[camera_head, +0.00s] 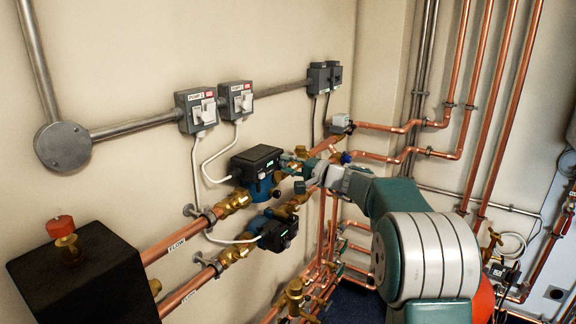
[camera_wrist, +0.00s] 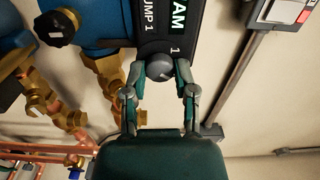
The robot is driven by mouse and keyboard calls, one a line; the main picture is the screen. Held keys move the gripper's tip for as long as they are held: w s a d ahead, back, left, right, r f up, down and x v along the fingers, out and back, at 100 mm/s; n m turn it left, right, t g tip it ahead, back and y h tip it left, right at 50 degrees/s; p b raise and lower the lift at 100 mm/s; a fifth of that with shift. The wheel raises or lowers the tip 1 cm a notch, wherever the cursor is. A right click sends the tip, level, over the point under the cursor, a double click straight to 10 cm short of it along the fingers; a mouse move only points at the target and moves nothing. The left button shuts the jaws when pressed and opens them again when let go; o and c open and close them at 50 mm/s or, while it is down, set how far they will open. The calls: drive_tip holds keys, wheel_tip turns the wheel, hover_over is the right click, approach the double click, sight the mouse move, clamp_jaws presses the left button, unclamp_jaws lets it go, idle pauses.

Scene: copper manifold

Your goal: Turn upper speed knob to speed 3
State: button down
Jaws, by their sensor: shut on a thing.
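The upper pump (camera_head: 258,164) is a black box with a green display on a blue body, set in the upper copper pipe. In the wrist view its black face (camera_wrist: 183,22) reads "PUMP 1", with a "1" beside the dark round speed knob (camera_wrist: 160,68). My gripper (camera_wrist: 160,76) is shut on this knob, one finger on each side. In the head view my gripper (camera_head: 297,161) reaches the pump's right side, and the knob is hidden or too small to make out. The lower pump (camera_head: 277,235) sits below, apart from my gripper.
Two grey switch boxes, left (camera_head: 197,109) and right (camera_head: 236,100), are on the wall above, with white cables hanging down. A black box with a red-capped valve (camera_head: 61,228) stands at the lower left. Copper pipes (camera_head: 490,110) run up the right wall.

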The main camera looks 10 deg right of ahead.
drive_tip(key=shift+f+m, duration=0.15)
drive_tip(key=shift+m, duration=0.6)
drive_tip(key=shift+f+m, duration=0.15)
drive_tip(key=shift+m, duration=0.6)
drive_tip(key=shift+c, duration=2)
unclamp_jaws()
drive_tip(key=shift+w+f, duration=0.1)
drive_tip(key=shift+d+r, duration=0.1)
drive_tip(key=shift+r, duration=0.15)
drive_tip(key=v, duration=1.1)
drive_tip(key=shift+s+d, duration=0.25)
drive_tip(key=shift+s, duration=0.05)
